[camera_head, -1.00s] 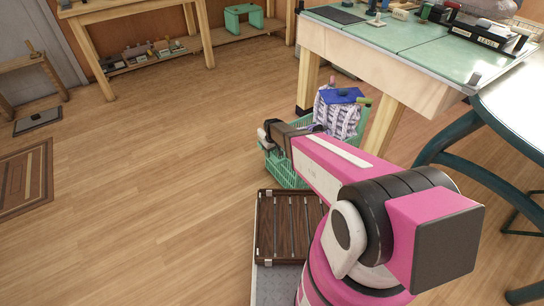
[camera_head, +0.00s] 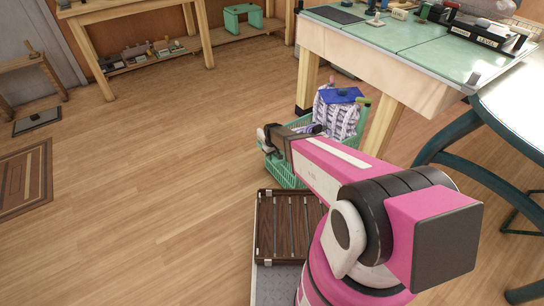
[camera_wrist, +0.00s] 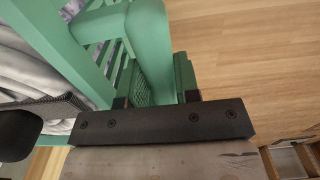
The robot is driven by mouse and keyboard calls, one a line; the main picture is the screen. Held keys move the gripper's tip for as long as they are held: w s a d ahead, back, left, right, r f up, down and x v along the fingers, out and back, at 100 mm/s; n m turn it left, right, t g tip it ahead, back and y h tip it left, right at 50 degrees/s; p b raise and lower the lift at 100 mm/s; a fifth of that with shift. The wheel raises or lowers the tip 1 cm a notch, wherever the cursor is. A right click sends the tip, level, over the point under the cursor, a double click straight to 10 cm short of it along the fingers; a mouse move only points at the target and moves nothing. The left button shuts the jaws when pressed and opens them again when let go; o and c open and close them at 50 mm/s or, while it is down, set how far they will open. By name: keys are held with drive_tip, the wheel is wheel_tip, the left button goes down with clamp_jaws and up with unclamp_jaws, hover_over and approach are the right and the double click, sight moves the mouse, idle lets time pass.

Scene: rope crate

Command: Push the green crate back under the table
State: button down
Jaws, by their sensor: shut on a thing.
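The green crate (camera_head: 284,172) stands on the floor beside the near legs of the green-topped table (camera_head: 335,68), partly in front of them. It holds a bundle of pale rope (camera_head: 336,118) with a blue item on top. My gripper reaches down over the crate's near left side, and my arm hides part of the crate. In the wrist view, the two dark fingertips of my gripper (camera_wrist: 157,99) are shut on a green bar of the crate (camera_wrist: 150,55). Pale contents show at the left there.
A dark slatted wooden box (camera_head: 280,225) sits close in front of the crate. A table leg (camera_head: 384,128) rises just right of the crate, another (camera_head: 307,84) behind it. A dark green curved frame (camera_head: 450,140) stands at the right.

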drive_tip(key=w+d, duration=1)
drive_tip(key=d, duration=0.5)
drive_tip(key=w+d, duration=1.1)
drive_tip(key=d, duration=0.5)
drive_tip(key=w+d, duration=1.1)
drive_tip(key=d, duration=0.5)
drive_tip(key=shift+d, duration=0.1)
drive_tip(key=c, duration=0.8)
unclamp_jaws()
drive_tip(key=shift+c, duration=0.2)
drive_tip(key=shift+s, duration=0.1)
drive_tip(key=shift+r, duration=0.15)
drive_tip(key=s+a+r, duration=0.3)
drive_tip(key=a+r, duration=0.7)
drive_tip(key=a, duration=0.1)
drive_tip(key=shift+a+r, duration=0.15)
drive_tip(key=shift+r, duration=0.25)
drive_tip(key=shift+s, duration=0.1)
